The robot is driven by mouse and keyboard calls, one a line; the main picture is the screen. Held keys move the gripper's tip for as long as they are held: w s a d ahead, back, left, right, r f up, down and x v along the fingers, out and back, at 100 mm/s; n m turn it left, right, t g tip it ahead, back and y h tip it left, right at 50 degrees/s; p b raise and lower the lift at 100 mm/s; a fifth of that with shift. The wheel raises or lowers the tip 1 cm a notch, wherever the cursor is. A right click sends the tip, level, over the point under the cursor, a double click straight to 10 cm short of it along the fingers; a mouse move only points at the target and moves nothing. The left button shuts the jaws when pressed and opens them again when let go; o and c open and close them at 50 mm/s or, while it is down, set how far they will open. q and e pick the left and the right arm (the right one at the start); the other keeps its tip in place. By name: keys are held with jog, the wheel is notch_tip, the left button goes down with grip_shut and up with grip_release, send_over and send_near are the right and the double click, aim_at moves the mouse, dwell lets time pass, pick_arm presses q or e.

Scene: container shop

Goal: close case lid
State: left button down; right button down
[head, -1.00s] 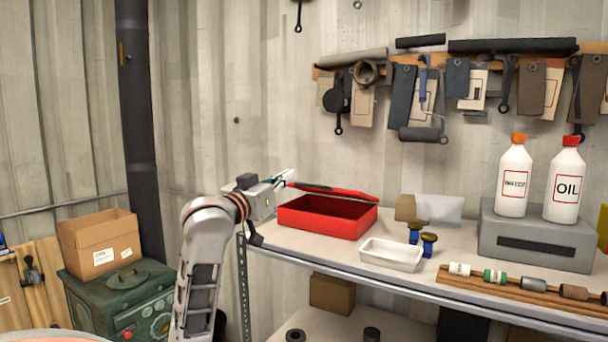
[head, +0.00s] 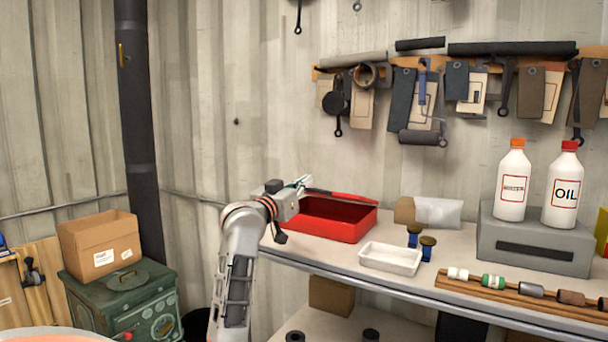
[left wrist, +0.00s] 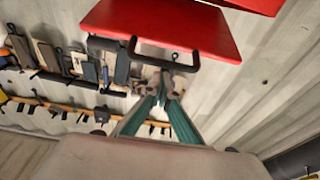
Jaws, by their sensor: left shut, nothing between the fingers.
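The red case (head: 345,226) sits on the bench, its open inside facing up. Its red lid (head: 350,197) is partly raised over the back of the case and shows as a thin slanted strip. In the left wrist view the lid (left wrist: 165,22) is a red panel with a black handle (left wrist: 136,50) on its edge. My left gripper (head: 305,181) is at the lid's left end, above the case's left side. In the left wrist view my left gripper's fingertips (left wrist: 168,72) are shut and empty, close to the handle; I cannot tell whether they touch it. My right gripper is not in view.
A white tray (head: 390,258) and blue-and-brown pieces (head: 427,247) stand right of the case. A grey box (head: 535,242) carries two white bottles (head: 514,185). A wooden rack (head: 520,297) lies along the front edge. Tools hang on the wall behind.

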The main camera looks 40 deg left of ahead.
pick_arm(q)
jog(key=shift+f, duration=0.25)
